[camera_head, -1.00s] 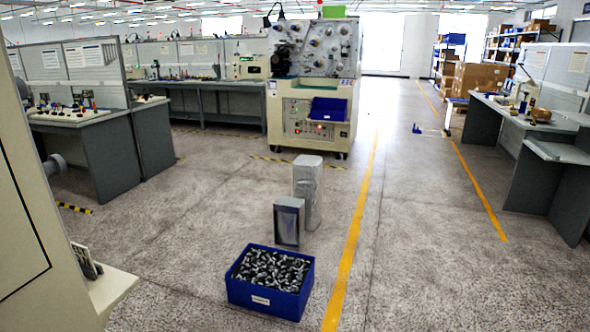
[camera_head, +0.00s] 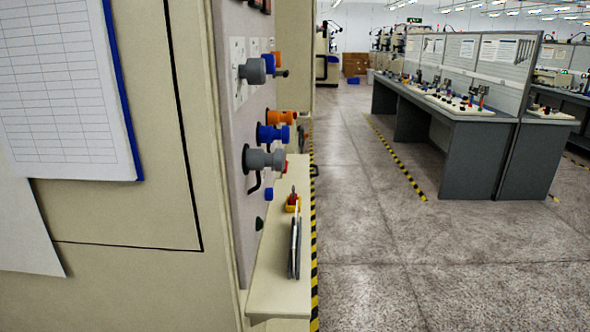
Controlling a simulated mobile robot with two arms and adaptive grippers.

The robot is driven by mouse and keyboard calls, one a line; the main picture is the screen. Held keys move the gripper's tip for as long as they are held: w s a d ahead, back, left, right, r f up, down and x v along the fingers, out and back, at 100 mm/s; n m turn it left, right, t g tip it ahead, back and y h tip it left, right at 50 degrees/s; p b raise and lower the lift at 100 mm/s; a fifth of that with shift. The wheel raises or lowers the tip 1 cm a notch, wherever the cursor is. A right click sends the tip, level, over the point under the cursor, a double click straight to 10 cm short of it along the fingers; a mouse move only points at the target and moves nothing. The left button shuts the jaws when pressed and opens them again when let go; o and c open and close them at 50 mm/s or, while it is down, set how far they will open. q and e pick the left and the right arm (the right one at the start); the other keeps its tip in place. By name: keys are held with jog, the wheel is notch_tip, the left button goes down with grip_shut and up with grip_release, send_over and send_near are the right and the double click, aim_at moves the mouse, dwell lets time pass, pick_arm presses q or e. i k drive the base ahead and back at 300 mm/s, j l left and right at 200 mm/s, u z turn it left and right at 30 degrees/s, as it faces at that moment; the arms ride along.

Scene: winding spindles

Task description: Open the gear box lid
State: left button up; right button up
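No gear box and no lid can be made out in the head view. A large beige machine (camera_head: 120,215) fills the left side, very close to me. Its side panel (camera_head: 228,150) carries grey, blue and orange spindles, among them a grey spindle (camera_head: 262,160) and a blue spindle (camera_head: 272,134). Neither of my grippers is in view.
A beige ledge (camera_head: 272,300) juts from the machine with thin upright parts on it. A grey workbench (camera_head: 470,150) stands at the right. The speckled floor (camera_head: 375,260) between them is clear. Yellow-black tape (camera_head: 314,230) runs along the machine.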

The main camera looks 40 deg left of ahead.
aim_at(299, 166)
jog(key=i+l+u, duration=0.25)
jog(key=u, duration=0.15)
jog(key=i+l+u, duration=0.15)
jog(key=l+u, duration=0.25)
jog(key=i+l+u, duration=0.15)
jog(key=u, duration=0.3)
jog(key=l+u, duration=0.8)
jog(key=l, duration=0.15)
jog(key=i+l+u, duration=0.2)
jog(key=i+u, duration=0.2)
jog(key=i+l+u, duration=0.4)
